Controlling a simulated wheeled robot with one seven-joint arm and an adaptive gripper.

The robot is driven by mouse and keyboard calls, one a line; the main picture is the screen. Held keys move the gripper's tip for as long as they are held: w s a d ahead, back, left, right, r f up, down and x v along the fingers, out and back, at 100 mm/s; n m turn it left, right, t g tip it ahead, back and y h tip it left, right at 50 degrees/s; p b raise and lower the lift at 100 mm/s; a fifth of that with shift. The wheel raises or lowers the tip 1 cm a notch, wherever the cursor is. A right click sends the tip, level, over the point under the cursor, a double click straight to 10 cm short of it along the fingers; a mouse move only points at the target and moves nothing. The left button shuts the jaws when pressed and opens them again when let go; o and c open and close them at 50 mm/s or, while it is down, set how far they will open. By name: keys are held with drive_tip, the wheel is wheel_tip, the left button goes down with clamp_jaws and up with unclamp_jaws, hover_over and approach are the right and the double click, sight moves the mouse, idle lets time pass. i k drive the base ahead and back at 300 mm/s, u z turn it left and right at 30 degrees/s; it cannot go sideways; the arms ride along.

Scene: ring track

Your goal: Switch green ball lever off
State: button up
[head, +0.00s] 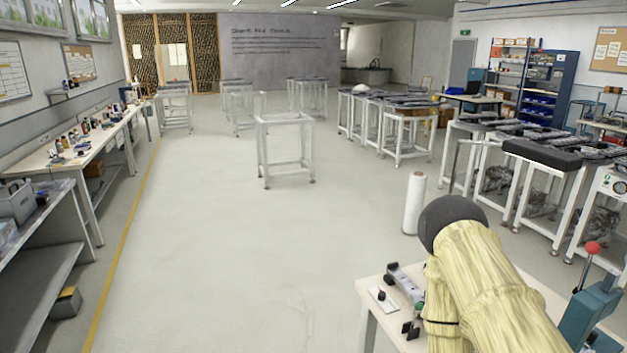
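No lever with a green ball can be made out in the head view. A lever with a red ball (592,248) shows at the lower right, its thin rod rising tilted from a teal device (590,312) that the right edge partly cuts off. My arm, in a yellowish cover with a dark rounded joint, fills the lower right and hides part of the bench there. My gripper is not in view.
A white-topped bench (372,290) with small parts stands at the lower right, a white roll (414,203) beyond it. Long benches (60,160) line the left wall. Track tables (545,155) stand at right, an empty white frame (284,150) mid-room.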

sight(418, 306)
drive_tip(key=z, duration=0.75)
drive_tip(key=k, duration=0.5)
drive_tip(key=i, duration=0.5)
drive_tip(key=u, duration=0.05)
